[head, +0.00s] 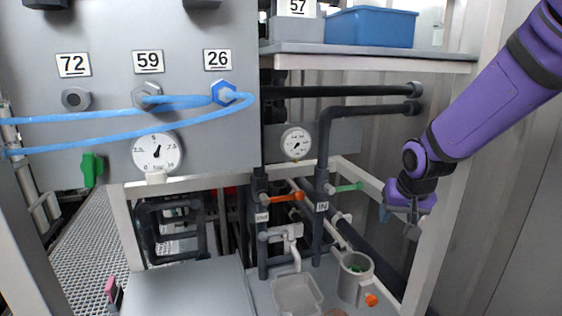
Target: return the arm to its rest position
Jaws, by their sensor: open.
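My purple arm comes in from the upper right of the head view. My gripper (411,219) hangs at its end, pointing down, in front of the pale frame post on the right. Its jaws are small in the picture and stand apart, with nothing seen between them. It is above and to the right of a grey cup-like container (355,279) and apart from it.
A grey panel (110,100) with labels 72, 59 and 26 and blue hoses stands at left. A shelf (370,55) carries a blue bin (370,27). Black pipes, an orange-handled valve (285,197) and a white tray (297,295) lie left of my gripper. A corrugated wall is behind.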

